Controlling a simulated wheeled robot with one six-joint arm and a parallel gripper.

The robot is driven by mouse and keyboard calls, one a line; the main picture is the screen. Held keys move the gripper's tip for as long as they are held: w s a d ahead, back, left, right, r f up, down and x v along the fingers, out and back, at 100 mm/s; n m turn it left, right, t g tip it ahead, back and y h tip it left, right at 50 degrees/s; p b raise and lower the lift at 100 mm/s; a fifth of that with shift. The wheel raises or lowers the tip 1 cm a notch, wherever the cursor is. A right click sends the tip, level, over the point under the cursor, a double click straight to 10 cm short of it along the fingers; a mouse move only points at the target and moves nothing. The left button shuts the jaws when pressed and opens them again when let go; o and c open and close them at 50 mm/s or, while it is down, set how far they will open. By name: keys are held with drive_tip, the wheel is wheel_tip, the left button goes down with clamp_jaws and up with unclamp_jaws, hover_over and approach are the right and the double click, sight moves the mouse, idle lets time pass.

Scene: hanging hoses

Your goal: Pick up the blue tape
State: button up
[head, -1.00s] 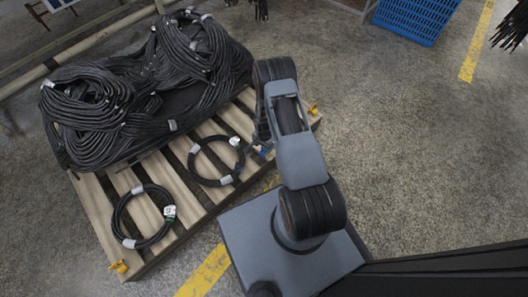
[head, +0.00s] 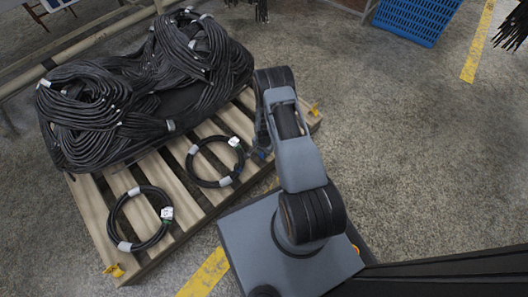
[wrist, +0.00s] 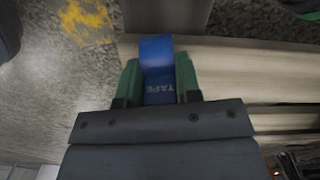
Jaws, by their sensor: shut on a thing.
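The blue tape (wrist: 156,50) is a small blue block with the word TAPE on its face, upside down in the wrist view. My gripper (wrist: 158,82) has its two green fingers shut on the tape, one on each side. Pale pallet boards show behind it in the wrist view; I cannot tell whether the tape touches them. In the head view only a small bit of the blue tape (head: 262,154) shows at the pallet's right edge, beside my arm, which hides most of my gripper.
The wooden pallet (head: 98,206) bears a large pile of black hoses (head: 85,115) and two loose hose coils, one near the front (head: 122,210) and one nearer my arm (head: 192,163). A blue crate (head: 415,18) stands at the back right.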

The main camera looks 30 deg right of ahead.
drive_tip(key=shift+c, duration=1.2)
drive_tip(key=shift+r, duration=0.15)
drive_tip(key=shift+r+p, duration=0.3)
drive_tip(key=shift+p, duration=0.05)
drive_tip(key=r+p, duration=0.2)
drive_tip(key=r, duration=0.1)
drive_tip(key=shift+s+a+r, duration=0.15)
drive_tip(key=shift+s+r, duration=0.15)
drive_tip(key=shift+s, duration=0.05)
drive_tip(key=s+a+r+p, duration=0.4)
drive_tip(key=s+r+p, duration=0.2)
drive_tip(key=s, duration=0.6)
drive_tip(key=shift+s+a+r, duration=0.15)
drive_tip(key=shift+s+r, duration=0.1)
drive_tip(key=shift+r, duration=1)
